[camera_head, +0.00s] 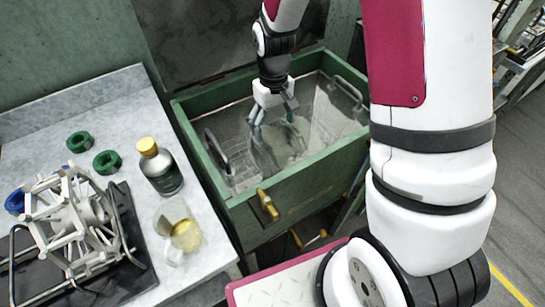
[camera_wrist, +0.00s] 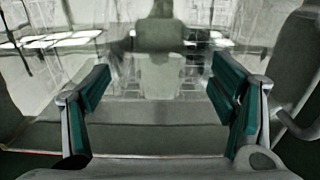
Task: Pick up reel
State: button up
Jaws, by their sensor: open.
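A pale reel-like frame (camera_head: 75,215) with several spokes and bars stands on a dark tray (camera_head: 132,250) on the left table. My gripper (camera_head: 272,122) is far to its right, pointing down inside the green basin (camera_head: 300,187). The gripper is open; in the wrist view its teal-padded fingers (camera_wrist: 160,80) stand wide apart with nothing held between them. Beyond them is a shiny, reflecting surface with pale, blurred shapes. I cannot tell whether the fingertips touch the surface in the basin, or whether a reel lies there.
The grey table (camera_head: 125,90) holds green rings (camera_head: 107,162), a yellow-capped bottle (camera_head: 160,170) and a glass beaker (camera_head: 182,230). The basin has dark handles (camera_head: 217,153) inside and a yellow valve (camera_head: 267,204) in front. Its walls stand close around my gripper.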

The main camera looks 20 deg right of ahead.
aim_at(273, 136)
jog(key=shift+w+f, duration=0.1)
jog(key=shift+f, duration=2.85)
jog(key=shift+c, duration=0.3)
jog(key=c, duration=1.3)
